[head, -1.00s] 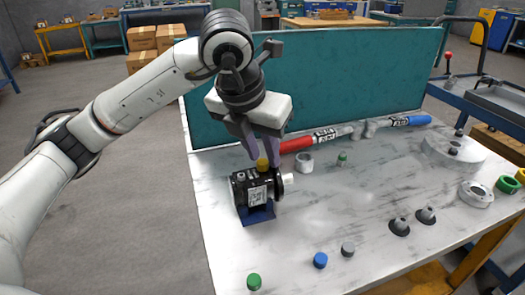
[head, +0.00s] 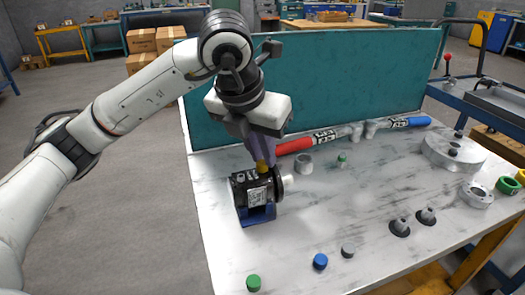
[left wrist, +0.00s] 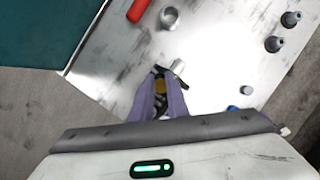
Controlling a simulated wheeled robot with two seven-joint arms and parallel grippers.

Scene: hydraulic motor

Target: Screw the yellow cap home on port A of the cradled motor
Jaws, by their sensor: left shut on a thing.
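The black motor (head: 248,191) sits in a blue cradle (head: 257,216) near the left side of the marble-topped table, its silver shaft end pointing right. The yellow cap (head: 262,166) is upright on top of the motor, at a port. My left gripper (head: 262,162) comes down from above and is shut on the yellow cap. In the left wrist view the cap (left wrist: 160,86) shows between the two purple fingers, with part of the motor behind them. The fingers hide the cap's sides and its thread. My right gripper is in neither view.
Green (head: 253,282), blue (head: 320,261) and grey (head: 348,249) caps stand at the front. A red-ended tool (head: 295,146), a grey ring (head: 304,164) and a small green part (head: 342,159) lie right of the motor. A teal panel (head: 330,85) stands behind.

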